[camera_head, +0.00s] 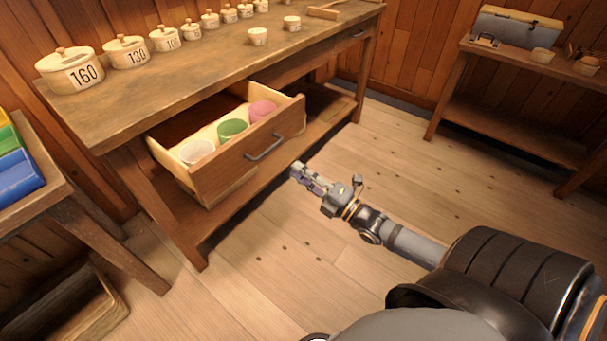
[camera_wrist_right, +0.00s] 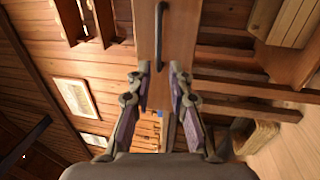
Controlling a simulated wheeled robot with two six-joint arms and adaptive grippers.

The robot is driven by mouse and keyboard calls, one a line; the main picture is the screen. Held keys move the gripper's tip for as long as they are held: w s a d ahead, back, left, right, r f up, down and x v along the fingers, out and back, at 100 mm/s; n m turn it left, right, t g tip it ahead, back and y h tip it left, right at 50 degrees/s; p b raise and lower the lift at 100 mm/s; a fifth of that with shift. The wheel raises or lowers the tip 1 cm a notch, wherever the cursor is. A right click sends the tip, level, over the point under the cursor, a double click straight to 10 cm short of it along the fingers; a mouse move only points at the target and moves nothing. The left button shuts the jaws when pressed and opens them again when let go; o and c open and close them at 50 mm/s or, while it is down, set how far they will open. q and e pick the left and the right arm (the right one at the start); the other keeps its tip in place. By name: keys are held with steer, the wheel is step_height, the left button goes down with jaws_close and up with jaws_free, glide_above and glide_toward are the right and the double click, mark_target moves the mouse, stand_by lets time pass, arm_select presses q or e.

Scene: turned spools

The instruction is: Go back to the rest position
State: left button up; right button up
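My right gripper (camera_head: 299,172) is stretched out in front of the open drawer (camera_head: 228,165) of the workbench. In the right wrist view my right gripper (camera_wrist_right: 158,72) has its two fingers apart with nothing between them. The drawer's dark handle (camera_wrist_right: 160,35) lies beyond the fingertips in that view, and the gripper looks clear of it. The drawer holds a white spool (camera_head: 197,151), a green spool (camera_head: 232,129) and a pink spool (camera_head: 262,109). My left gripper is not in view.
Another table (camera_head: 510,125) with a metal toolbox (camera_head: 515,28) stands at the back right. The wooden floor between them is clear.

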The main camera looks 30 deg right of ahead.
steer(key=shift+s, duration=0.2)
steer(key=shift+d, duration=0.1)
